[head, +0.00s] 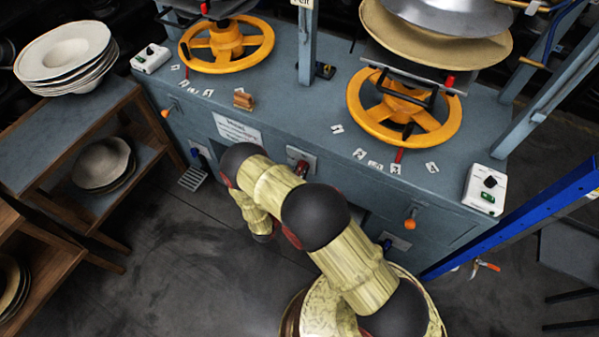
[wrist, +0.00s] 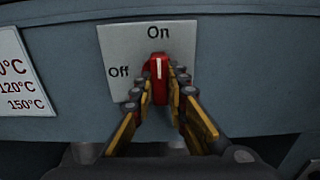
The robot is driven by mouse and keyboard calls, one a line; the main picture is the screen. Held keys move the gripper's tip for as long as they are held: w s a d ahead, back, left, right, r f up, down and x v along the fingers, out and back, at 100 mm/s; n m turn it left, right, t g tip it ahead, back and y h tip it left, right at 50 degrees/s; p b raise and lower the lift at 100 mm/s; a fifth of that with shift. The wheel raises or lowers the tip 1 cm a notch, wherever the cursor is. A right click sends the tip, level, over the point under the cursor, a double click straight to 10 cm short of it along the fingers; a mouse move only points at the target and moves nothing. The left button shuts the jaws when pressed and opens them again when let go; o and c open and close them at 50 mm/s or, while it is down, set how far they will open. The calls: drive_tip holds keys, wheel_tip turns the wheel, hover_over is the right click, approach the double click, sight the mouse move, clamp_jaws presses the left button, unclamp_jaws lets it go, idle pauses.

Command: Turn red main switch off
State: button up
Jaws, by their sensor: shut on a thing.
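The red main switch (wrist: 159,68) sits on a pale plate (wrist: 118,47) marked "On" at the top and "Off" at the left. Its white line stands upright, toward "On". In the wrist view my gripper (wrist: 160,86) has one finger on each side of the switch and is shut on it. In the head view the plate (head: 309,158) shows on the front of the blue-grey press bench, just above my arm.
A white temperature sign (wrist: 20,80) is left of the switch. Orange handwheels (head: 441,132) and a white control box (head: 485,188) are on the bench (head: 285,100). A wooden shelf (head: 75,135) with hats stands at left. A blue post (head: 530,215) rises at right.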

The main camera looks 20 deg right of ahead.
clamp_jaws()
drive_tip(key=shift+n, duration=0.4)
drive_tip(key=n+b, duration=0.1)
drive_tip(key=n, duration=1.6)
idle(0.4)
drive_tip(key=o, duration=0.7)
unclamp_jaws()
drive_tip(key=shift+c, duration=0.2)
drive_tip(key=shift+o, duration=0.3)
